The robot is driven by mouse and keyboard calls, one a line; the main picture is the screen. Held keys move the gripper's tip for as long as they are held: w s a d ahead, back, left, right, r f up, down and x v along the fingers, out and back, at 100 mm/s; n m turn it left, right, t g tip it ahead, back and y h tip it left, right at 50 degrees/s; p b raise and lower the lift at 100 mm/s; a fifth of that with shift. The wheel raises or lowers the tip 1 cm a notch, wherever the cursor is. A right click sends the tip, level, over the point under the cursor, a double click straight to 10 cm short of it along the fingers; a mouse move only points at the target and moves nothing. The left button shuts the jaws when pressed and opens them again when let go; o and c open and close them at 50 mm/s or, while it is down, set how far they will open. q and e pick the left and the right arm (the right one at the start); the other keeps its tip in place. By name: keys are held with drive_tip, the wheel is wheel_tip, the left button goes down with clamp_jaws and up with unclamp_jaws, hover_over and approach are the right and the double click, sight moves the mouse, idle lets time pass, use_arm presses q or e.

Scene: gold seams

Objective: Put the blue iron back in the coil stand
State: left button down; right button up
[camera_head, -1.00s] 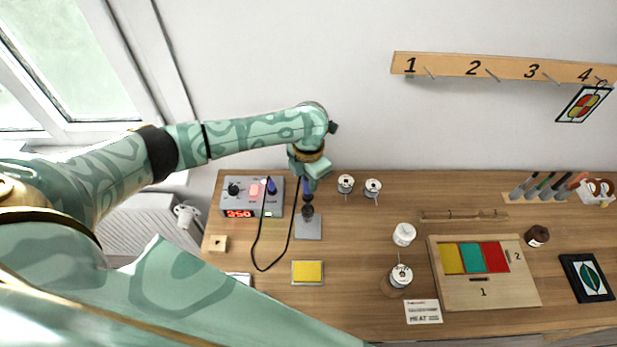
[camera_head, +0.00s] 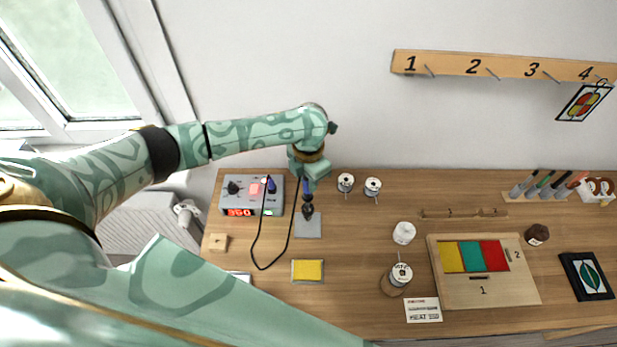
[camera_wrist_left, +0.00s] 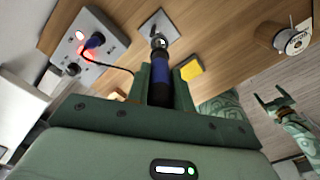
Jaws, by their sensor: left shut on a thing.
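The blue iron (camera_head: 307,188) hangs upright with its tip down, its black cable looping left to the station. My left gripper (camera_head: 309,176) is shut on its handle; the wrist view shows the blue handle (camera_wrist_left: 159,72) between the fingers (camera_wrist_left: 160,85). The coil stand, a grey plate (camera_head: 308,229) with a dark coil, is directly below; its plate also shows in the wrist view (camera_wrist_left: 150,25). The iron's lower end lines up with the coil, but I cannot tell how far it is inside. My right gripper (camera_wrist_left: 271,96) shows open and empty in the wrist view.
The control station (camera_head: 238,195) with a red display stands left of the stand. A yellow sponge (camera_head: 307,270) lies in front. Two small spools (camera_head: 346,183) stand to the right. A wooden board (camera_head: 490,290) with coloured panels lies further right.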

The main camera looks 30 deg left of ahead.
use_arm(q)
drive_tip(key=shift+f+b, duration=0.85)
drive_tip(key=shift+f, duration=0.55)
idle(0.4)
drive_tip(key=shift+f+b, duration=0.8)
drive_tip(key=shift+f, duration=0.75)
drive_tip(key=c, duration=0.7)
unclamp_jaws()
drive_tip(key=shift+o, duration=0.2)
wheel_tip(320, 180, up, 7)
drive_tip(key=p, duration=0.7)
drive_tip(key=shift+r, duration=0.1)
